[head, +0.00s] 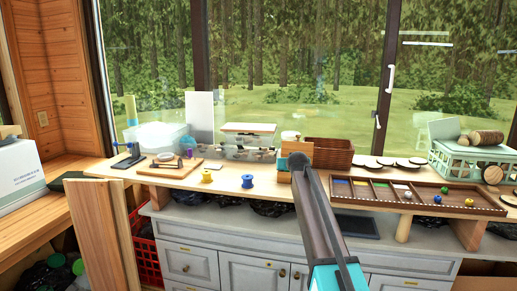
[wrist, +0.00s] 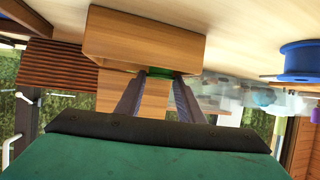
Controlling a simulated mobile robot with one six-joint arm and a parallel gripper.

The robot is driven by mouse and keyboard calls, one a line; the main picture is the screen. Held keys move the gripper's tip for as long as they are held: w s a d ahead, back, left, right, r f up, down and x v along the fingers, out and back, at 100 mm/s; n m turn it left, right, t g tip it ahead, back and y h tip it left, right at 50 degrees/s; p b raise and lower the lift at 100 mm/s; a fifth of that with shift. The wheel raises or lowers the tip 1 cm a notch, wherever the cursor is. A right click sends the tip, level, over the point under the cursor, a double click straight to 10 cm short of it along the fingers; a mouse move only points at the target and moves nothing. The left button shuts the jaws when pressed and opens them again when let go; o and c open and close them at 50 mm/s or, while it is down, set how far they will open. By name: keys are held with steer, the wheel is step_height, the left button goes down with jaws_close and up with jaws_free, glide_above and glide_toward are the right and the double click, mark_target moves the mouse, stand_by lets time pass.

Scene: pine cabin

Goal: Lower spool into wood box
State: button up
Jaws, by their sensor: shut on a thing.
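In the wrist view, which looks upside down, my gripper (wrist: 158,78) is shut on a small green thing (wrist: 160,72), likely the spool; only a thin strip of it shows between the fingertips. A pale wood box (wrist: 145,38) is right at the fingertips, its wall overlapping the green thing in the picture. I cannot tell whether the spool is inside the box or beyond its edge. In the head view my gripper (head: 299,161) is over the counter by small wooden boxes (head: 284,177), and my arm hides the held spool.
A blue spool (head: 248,181) and a yellow spool (head: 206,176) stand left of the gripper; the blue one also shows in the wrist view (wrist: 300,62).

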steer(key=shift+f+b, duration=0.3)
steer(key=shift+f, duration=0.3)
stand_by(0.7)
steer(key=o, duration=1.1)
steer(key=shift+a, duration=0.2)
steer(key=shift+s, duration=0.2)
steer(key=b+v, duration=0.2)
steer(key=v, duration=1.1)
steer(key=shift+s+d+r, duration=0.2)
steer(key=shift+s+d, duration=0.05)
steer(key=shift+d, duration=0.1)
